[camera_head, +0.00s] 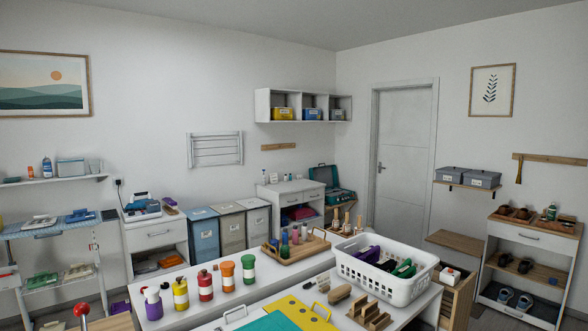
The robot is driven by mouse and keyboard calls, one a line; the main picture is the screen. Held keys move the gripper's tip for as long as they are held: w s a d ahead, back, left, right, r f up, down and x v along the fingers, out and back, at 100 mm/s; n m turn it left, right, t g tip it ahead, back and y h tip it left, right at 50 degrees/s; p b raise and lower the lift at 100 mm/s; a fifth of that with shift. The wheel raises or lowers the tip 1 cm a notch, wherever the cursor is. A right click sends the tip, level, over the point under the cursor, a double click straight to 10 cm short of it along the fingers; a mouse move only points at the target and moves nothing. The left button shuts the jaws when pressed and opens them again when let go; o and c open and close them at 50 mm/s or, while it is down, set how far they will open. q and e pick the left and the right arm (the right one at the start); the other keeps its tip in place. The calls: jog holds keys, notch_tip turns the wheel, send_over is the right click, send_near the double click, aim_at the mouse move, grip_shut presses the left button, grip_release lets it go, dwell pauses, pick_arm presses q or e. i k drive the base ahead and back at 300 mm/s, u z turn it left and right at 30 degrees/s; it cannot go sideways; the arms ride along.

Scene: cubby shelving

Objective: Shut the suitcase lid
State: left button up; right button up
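A teal suitcase (340,197) stands open on a low stand by the back wall, left of the grey door. Its lid (322,174) is raised and leans back toward the wall. The suitcase is small and far off, so its contents are not clear. Neither of my grippers shows in this view.
A table with a white laundry basket (384,268), a wooden tray (296,248) and several coloured bottles (205,285) fills the foreground, between me and the suitcase. A white drawer cabinet (290,188) stands left of the suitcase. The door (403,152) is shut.

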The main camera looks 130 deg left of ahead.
aim_at(327, 175)
jog(key=u, duration=2.65)
jog(key=i, duration=6.7)
jog(key=u, duration=2.7)
jog(key=i, duration=1.85)
